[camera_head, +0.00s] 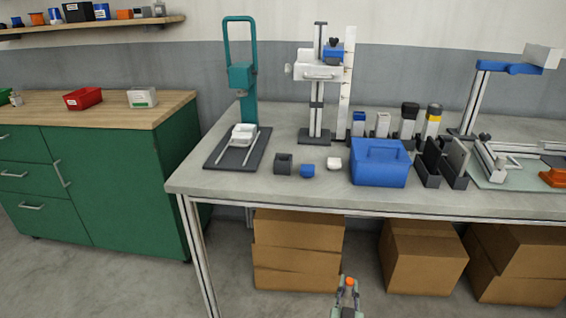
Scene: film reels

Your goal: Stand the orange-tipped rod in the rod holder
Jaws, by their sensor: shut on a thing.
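My gripper (348,286) shows at the bottom edge, low in front of the table and the cardboard boxes. It is shut on the orange-tipped rod. Only the rod's orange tip (350,281) shows between the fingers; the rest is hidden or too small to see. A small dark grey block (283,164) stands near the table's front edge, up and left of my gripper. It looks like the rod holder, but its top is too small to make out clearly. The gripper and rod are well apart from it.
The grey table (226,184) has free room at its front left. Beside the block are a blue piece (307,171), a white piece (334,163) and a blue box (380,163). A teal stand (243,80) rises behind. Cardboard boxes (298,250) sit below. A green cabinet (110,190) is left.

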